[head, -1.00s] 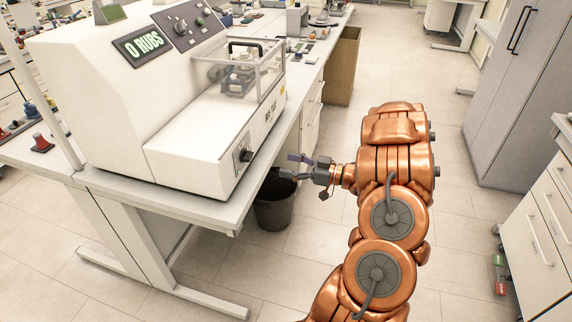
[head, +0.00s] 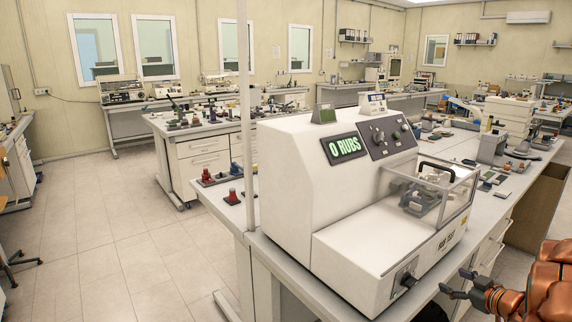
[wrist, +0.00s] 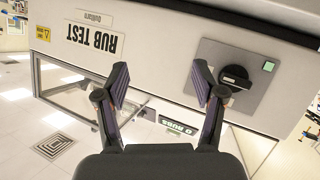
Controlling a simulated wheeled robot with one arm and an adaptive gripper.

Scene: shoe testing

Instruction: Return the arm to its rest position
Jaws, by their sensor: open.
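My gripper (head: 459,284) is at the lower right of the head view, in front of the white rub-test machine (head: 290,180) and beside the bench edge. Its two fingers are apart and nothing is between them. In the wrist view the open gripper (wrist: 162,92) faces the machine's front panel (wrist: 155,45), which appears upside down with "RUB TEST" lettering and a black knob (wrist: 236,78). The machine's display (head: 347,147) reads "0 RUBS". My copper arm shows only in part at the right edge of the head view; the rest is out of frame.
The bench (head: 222,196) holds the machine, with small red pieces (head: 233,196) at its left end. A brown bin (head: 538,208) stands at the right. Open tiled floor (head: 95,245) lies at the left. Other workbenches stand behind.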

